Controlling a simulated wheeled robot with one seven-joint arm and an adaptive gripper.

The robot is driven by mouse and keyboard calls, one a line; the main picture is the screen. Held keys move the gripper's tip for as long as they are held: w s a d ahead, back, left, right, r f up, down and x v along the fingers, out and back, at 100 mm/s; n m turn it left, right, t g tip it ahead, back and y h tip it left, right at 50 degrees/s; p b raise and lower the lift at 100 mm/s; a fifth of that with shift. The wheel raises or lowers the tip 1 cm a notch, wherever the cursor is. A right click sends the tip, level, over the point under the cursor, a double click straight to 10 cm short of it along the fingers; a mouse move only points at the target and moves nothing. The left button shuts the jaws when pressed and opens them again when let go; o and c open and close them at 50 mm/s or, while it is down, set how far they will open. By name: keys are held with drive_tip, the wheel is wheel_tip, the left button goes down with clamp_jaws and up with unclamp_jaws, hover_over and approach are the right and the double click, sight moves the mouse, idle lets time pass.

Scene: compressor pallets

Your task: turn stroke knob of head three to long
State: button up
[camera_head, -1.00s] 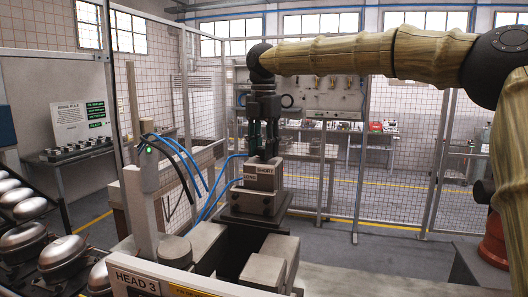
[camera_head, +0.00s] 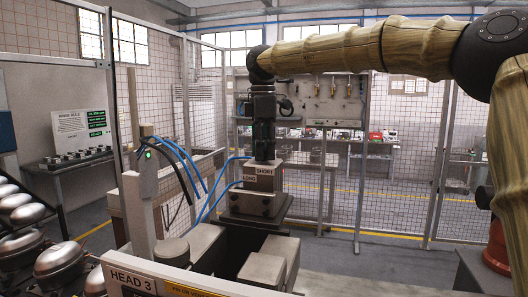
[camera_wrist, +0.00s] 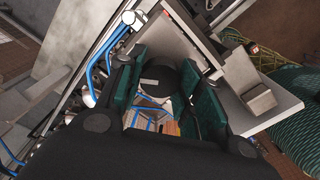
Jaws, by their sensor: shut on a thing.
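The head three station carries a sign reading HEAD 3 (camera_head: 134,282) in the head view. Behind it stands a grey block (camera_head: 262,185) with a LONG label on the left and a SHORT label on the right of its upper part. My gripper (camera_head: 264,150) points straight down onto the block's top, its fingers seen nearly edge-on. In the wrist view, the dark round stroke knob (camera_wrist: 160,78) with a pale mark sits between the green finger pads, and my gripper (camera_wrist: 166,98) is shut on it. I cannot tell which label the mark points to.
Blue hoses (camera_head: 212,190) run just left of the block. A grey post (camera_head: 140,205) with a green light stands further left. Silver compressors (camera_head: 62,262) lie at the far left. A mesh fence (camera_head: 400,170) stands behind.

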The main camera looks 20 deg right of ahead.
drive_tip(key=shift+a+m, duration=0.1)
drive_tip(key=shift+m, duration=0.2)
idle(0.4)
drive_tip(key=o, duration=0.9)
drive_tip(key=shift+o, duration=0.7)
drive_tip(key=shift+a+r, duration=0.1)
drive_tip(key=shift+a, duration=0.15)
drive_tip(key=shift+d, duration=0.1)
drive_tip(key=shift+d, duration=0.15)
wheel_tip(320, 180, up, 12)
